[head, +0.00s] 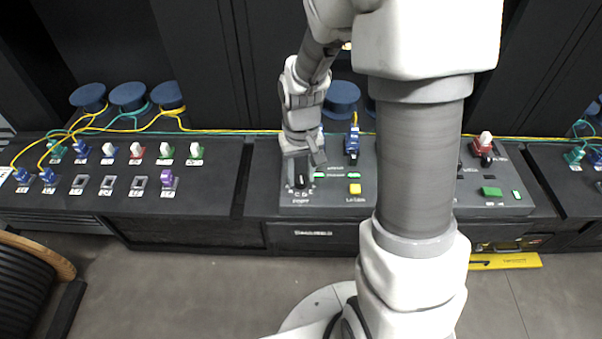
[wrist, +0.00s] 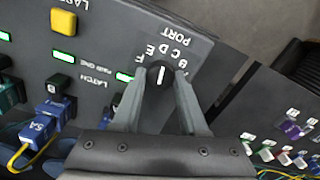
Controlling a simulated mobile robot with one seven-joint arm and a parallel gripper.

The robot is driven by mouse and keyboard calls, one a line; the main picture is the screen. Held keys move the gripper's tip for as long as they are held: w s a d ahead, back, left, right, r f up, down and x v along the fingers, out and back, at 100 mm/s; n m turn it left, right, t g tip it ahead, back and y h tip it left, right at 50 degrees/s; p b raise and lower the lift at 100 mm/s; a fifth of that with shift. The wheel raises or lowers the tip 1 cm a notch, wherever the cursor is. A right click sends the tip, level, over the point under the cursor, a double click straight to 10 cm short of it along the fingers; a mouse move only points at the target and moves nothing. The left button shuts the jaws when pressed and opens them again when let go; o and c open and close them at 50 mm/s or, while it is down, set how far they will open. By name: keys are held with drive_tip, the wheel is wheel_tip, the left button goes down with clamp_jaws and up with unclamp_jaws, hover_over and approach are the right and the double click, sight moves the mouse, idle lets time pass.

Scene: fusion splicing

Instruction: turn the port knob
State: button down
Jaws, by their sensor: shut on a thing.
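The port knob (wrist: 160,76) is a black dial with a white mark, on the dark panel with upside-down letters and the word PORT in the wrist view. Its white mark points roughly toward the letter D. My gripper (wrist: 157,88) has one finger on each side of the knob and is shut on it. In the head view the knob (head: 299,181) sits at the panel's front left, and my gripper (head: 303,160) comes down on it from above and behind. The fingers hide part of the knob there.
A purple connector (head: 168,179) and several coloured plugs stand on the left panel. My arm hides the panel's middle.

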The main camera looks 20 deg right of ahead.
sight(301, 178)
drive_tip(key=shift+n, duration=0.6)
drive_tip(key=shift+c, duration=2.2)
unclamp_jaws()
drive_tip(key=shift+r, duration=0.15)
wheel_tip(301, 178, up, 17)
drive_tip(key=p, duration=0.1)
drive_tip(key=shift+p, duration=0.3)
drive_tip(key=shift+r, duration=0.15)
